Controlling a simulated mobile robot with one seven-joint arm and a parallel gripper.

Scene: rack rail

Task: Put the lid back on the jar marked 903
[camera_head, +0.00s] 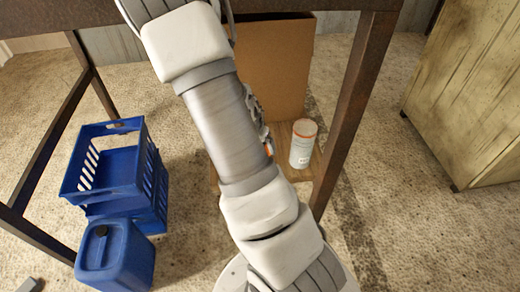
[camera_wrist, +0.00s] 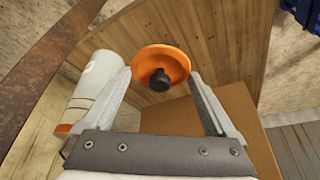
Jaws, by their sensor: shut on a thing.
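My gripper (camera_wrist: 160,78) is shut on an orange round lid (camera_wrist: 174,58) with a black knob. The lid is held at the fingertips, above a wooden board. In the head view my arm hides most of the gripper and lid. A white jar (camera_head: 301,150) with a reddish-orange top stands upright on the board, right of my arm. It also shows in the wrist view (camera_wrist: 97,75), left of the gripper and apart from the lid. Its marking is too small to read, and I cannot tell whether its orange top is a lid or a rim. No other jar is visible.
A cardboard box (camera_head: 272,65) stands behind the jar. A dark brown table leg (camera_head: 350,110) rises close to the jar's right. A blue crate (camera_head: 150,185) and blue canister (camera_head: 115,257) stand left. A worn cabinet (camera_head: 470,95) is far right. Open carpet lies between.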

